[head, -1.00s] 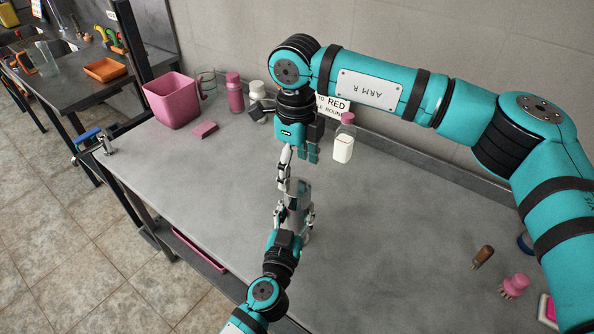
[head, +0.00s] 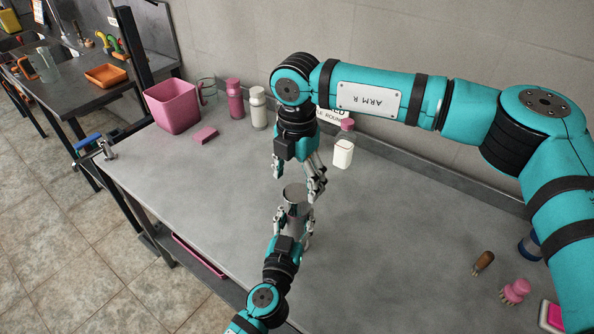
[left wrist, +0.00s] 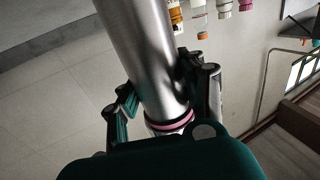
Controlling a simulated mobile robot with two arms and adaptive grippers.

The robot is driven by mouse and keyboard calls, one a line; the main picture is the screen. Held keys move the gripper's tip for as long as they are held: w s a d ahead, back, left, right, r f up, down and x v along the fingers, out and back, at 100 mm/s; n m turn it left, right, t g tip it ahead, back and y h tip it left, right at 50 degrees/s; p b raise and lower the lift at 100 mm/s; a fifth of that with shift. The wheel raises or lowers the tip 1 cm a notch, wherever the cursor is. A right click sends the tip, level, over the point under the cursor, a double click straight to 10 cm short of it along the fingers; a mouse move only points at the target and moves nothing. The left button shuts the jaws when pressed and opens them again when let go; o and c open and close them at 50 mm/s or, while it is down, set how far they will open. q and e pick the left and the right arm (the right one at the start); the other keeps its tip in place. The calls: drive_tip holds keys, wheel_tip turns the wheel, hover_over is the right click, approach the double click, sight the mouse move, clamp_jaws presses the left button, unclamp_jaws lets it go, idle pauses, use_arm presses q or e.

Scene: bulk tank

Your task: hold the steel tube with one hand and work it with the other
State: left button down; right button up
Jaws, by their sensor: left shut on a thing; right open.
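The steel tube (head: 295,194) is a short, shiny cylinder in the middle of the head view, held roughly upright above the bench. My left gripper (head: 293,222) is shut on its lower part. In the left wrist view, the tube (left wrist: 145,55) runs up between the left fingers (left wrist: 160,100), with a pink band (left wrist: 170,121) around it near the gripper. My right gripper (head: 296,185) is open and points down just above the tube's top end. Its fingers are spread, and I cannot tell whether one touches the tube.
On the grey bench (head: 400,240) stand a pink bucket (head: 173,107), a pink bottle (head: 235,100), a white bottle (head: 257,108) and a white container with a pink cap (head: 343,153). A pink block (head: 205,135) lies near the bucket. Brushes (head: 483,262) lie at right. The bench's middle right is clear.

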sight(297, 192)
drive_tip(key=shift+f, duration=3.2)
